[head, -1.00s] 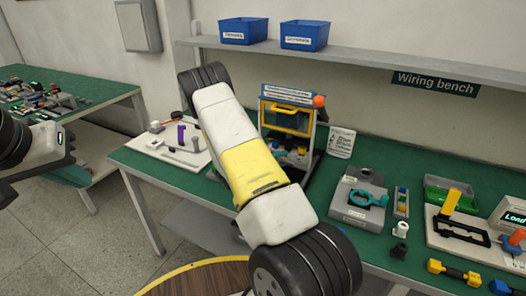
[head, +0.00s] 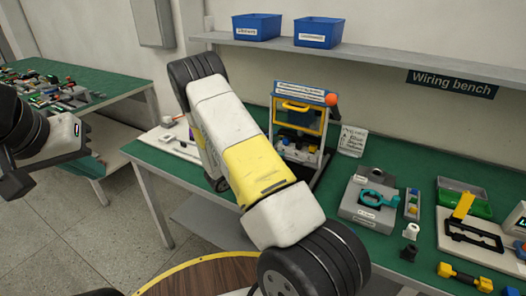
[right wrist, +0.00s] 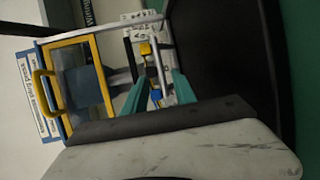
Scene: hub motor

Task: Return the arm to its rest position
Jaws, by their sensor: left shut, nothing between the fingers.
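My left gripper (head: 18,182) is at the left edge of the head view, with dark fingers shut and nothing held. It is over the floor, apart from the benches. My right arm (head: 255,165), white and yellow with black joints, crosses the middle of the head view, in front of the wiring bench.
Blue bins (head: 257,27) stand on the shelf. Another cluttered bench (head: 120,92) is at left. Floor between is open.

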